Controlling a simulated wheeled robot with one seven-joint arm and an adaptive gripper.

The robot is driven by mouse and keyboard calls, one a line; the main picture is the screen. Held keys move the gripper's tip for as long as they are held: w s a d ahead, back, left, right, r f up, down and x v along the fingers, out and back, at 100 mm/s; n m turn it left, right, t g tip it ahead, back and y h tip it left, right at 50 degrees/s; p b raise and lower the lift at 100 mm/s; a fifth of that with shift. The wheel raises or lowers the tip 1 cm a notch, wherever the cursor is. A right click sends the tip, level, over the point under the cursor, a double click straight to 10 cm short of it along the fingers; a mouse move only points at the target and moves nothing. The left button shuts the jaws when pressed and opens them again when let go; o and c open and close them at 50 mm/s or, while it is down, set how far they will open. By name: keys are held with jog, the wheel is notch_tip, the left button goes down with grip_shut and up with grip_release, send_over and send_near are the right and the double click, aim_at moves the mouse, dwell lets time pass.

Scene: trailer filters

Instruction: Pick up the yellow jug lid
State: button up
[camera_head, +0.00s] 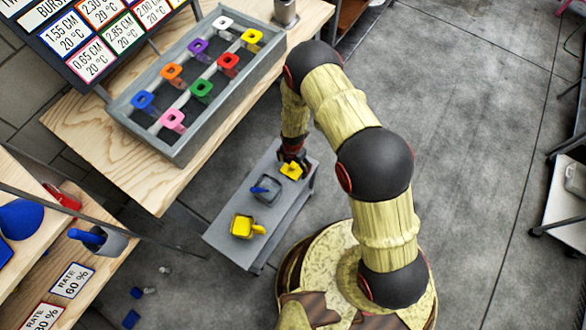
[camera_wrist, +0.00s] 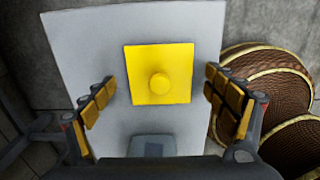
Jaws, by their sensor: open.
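The yellow jug lid (camera_wrist: 175,72) is a flat square with a round knob in its middle. It lies on a grey bench (camera_wrist: 90,45) below my gripper. In the wrist view my gripper (camera_wrist: 160,95) is open, with one finger to each side of the lid and clear of it. The head view shows my gripper (camera_head: 292,158) just above the lid (camera_head: 291,171), at the bench's far end. A yellow jug (camera_head: 242,227) stands at the near end. A grey open container (camera_head: 266,189) with a blue item stands between jug and lid.
A wooden table (camera_head: 90,150) beside the bench carries a grey tray (camera_head: 180,150) with several coloured square-topped pieces and a sign board. Shelves (camera_head: 80,215) stand at the lower left. Small blue pieces (camera_head: 131,318) lie on the floor. Floor on the right is open.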

jog(key=shift+c, duration=0.8)
jog(key=c, duration=0.9)
jog(key=shift+s, duration=0.1)
jog(key=shift+c, duration=1.2)
jog(key=shift+s, duration=0.1)
jog(key=shift+c, duration=0.8)
